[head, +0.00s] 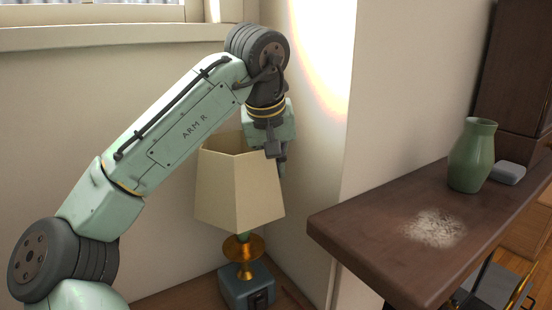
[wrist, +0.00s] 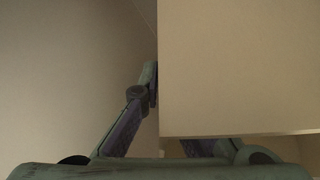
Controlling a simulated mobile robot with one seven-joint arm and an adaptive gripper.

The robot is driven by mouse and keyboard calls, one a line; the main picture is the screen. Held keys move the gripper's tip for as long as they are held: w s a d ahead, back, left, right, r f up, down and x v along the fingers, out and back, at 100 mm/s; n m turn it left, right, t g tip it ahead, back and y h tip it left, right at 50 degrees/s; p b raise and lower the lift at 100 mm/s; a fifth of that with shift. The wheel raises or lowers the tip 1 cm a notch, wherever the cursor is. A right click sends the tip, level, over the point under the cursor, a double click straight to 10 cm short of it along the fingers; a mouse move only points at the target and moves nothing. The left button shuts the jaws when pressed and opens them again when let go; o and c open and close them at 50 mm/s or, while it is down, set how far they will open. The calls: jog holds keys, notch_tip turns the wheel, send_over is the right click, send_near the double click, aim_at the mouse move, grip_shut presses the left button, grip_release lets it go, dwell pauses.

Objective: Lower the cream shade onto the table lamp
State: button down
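The cream shade (head: 235,190), a faceted tapering shade, is around the top of the table lamp (head: 247,285) in the head view. The lamp has a blue-grey base, a gold dish and a bit of green neck showing below the shade. The neck's upper part is hidden inside. My gripper (head: 277,160) points down at the shade's right upper rim. In the wrist view my gripper (wrist: 157,85) has its fingers converging on the shade wall (wrist: 230,65), one left of it and one hidden behind it. I cannot tell whether the shade rests on the lamp.
A dark wooden shelf (head: 365,235) juts out right of the lamp, with a pale powdery patch (head: 433,228), a green vase (head: 472,155) and a small grey box (head: 508,173). The wall corner stands close behind the lamp. A window sill (head: 120,36) is at the upper left.

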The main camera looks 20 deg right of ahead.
aim_at(267, 167)
jog(key=shift+f+b, duration=4.1)
jog(key=shift+f, duration=1.2)
jog(key=c, duration=1.7)
grip_release()
jog(key=v, duration=1.2)
jog(key=shift+w, duration=0.1)
